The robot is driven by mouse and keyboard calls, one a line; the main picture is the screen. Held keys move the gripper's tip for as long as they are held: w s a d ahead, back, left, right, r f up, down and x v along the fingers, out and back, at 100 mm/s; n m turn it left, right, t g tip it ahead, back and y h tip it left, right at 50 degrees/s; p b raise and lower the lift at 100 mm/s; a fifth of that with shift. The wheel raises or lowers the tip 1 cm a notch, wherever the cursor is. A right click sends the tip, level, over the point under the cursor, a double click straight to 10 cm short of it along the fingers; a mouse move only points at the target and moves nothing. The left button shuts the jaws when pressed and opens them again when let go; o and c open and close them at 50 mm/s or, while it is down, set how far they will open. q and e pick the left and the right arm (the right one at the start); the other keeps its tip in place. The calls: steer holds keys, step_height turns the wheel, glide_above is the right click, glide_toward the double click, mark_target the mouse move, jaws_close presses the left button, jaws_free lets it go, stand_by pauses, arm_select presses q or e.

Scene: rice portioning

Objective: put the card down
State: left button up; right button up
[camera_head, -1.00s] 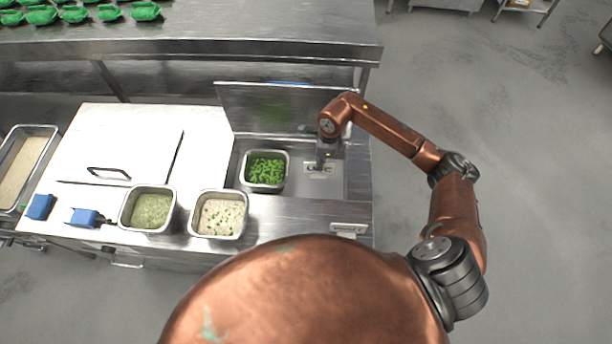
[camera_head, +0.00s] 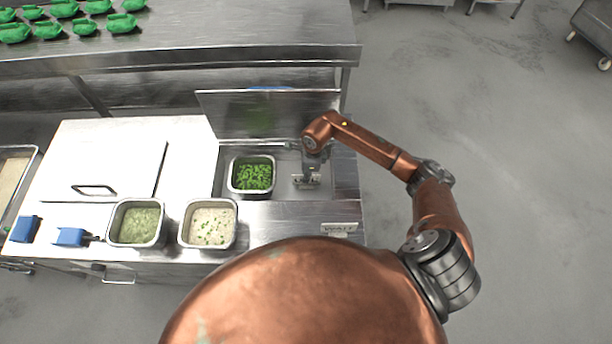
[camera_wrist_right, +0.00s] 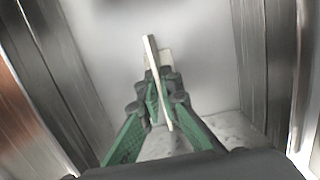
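The card (camera_head: 306,183) is a small pale sign held in my right gripper (camera_head: 309,172), over the recessed steel bay to the right of the pan of green vegetables. In the right wrist view the card (camera_wrist_right: 151,52) shows nearly edge-on, upright and slightly tilted, between the green fingers of the gripper (camera_wrist_right: 158,96). The fingers are closed on it. A pale piece shows behind the card near its middle. I cannot tell whether its lower edge touches the bay floor. My left gripper is not in view.
The green vegetable pan (camera_head: 251,187) stands left of the card. A raised steel lid (camera_head: 270,118) is behind. Another sign reading "WAIT" (camera_head: 339,228) stands on the front ledge. Two food pans (camera_head: 138,240) (camera_head: 209,245) sit at front left. Bare bay floor surrounds the card.

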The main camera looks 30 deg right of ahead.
steer(key=o, duration=0.4)
steer(key=shift+o, duration=0.2)
steer(key=shift+r, duration=0.1)
step_height(320, 180, up, 12)
steer(key=d, duration=0.1)
steer(key=shift+s+d+b, duration=0.15)
steer(key=shift+s+b, duration=0.15)
steer(key=shift+b, duration=0.1)
steer(key=shift+r, duration=0.1)
